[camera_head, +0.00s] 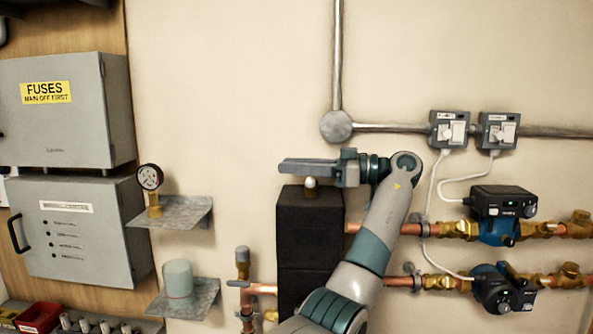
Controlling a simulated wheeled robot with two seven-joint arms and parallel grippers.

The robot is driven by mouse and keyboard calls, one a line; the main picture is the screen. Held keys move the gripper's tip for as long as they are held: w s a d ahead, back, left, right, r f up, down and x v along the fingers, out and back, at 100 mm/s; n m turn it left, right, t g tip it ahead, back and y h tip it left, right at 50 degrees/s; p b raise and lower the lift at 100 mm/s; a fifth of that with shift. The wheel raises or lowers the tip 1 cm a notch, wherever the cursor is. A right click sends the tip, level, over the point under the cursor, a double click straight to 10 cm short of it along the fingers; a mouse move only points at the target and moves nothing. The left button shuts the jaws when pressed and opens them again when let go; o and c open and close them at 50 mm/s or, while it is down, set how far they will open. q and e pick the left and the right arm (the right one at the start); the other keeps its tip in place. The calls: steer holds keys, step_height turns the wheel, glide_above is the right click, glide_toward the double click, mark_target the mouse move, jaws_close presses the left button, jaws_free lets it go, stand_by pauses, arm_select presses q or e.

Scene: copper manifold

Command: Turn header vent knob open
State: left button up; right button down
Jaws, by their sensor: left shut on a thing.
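The black insulated header (311,222) stands upright against the wall, in the middle of the head view. A small brass and pale vent fitting (311,184) sticks up from its top. My left gripper (308,166) lies level just above the header, its fingers pointing left. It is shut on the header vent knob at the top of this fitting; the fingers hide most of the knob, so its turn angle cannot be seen. My left arm comes up from below and covers part of the pipes right of the header. My right gripper is not in view.
Copper pipes with two pumps (497,228) (492,290) run right of the header. Two switched sockets (449,131) (498,132) sit above. At left are a grey fuse box (62,122), a pressure gauge (149,178) on a shelf (185,213), and a pale cylinder (178,280).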

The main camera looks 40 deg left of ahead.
arm_select(q)
steer(key=shift+s+r+n+g+h, duration=0.15)
steer(key=shift+n+g+h, duration=0.15)
steer(key=shift+n+g, duration=0.3)
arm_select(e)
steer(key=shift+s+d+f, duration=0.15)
arm_select(q)
steer(key=o, duration=1.1)
steer(key=shift+c, duration=0.2)
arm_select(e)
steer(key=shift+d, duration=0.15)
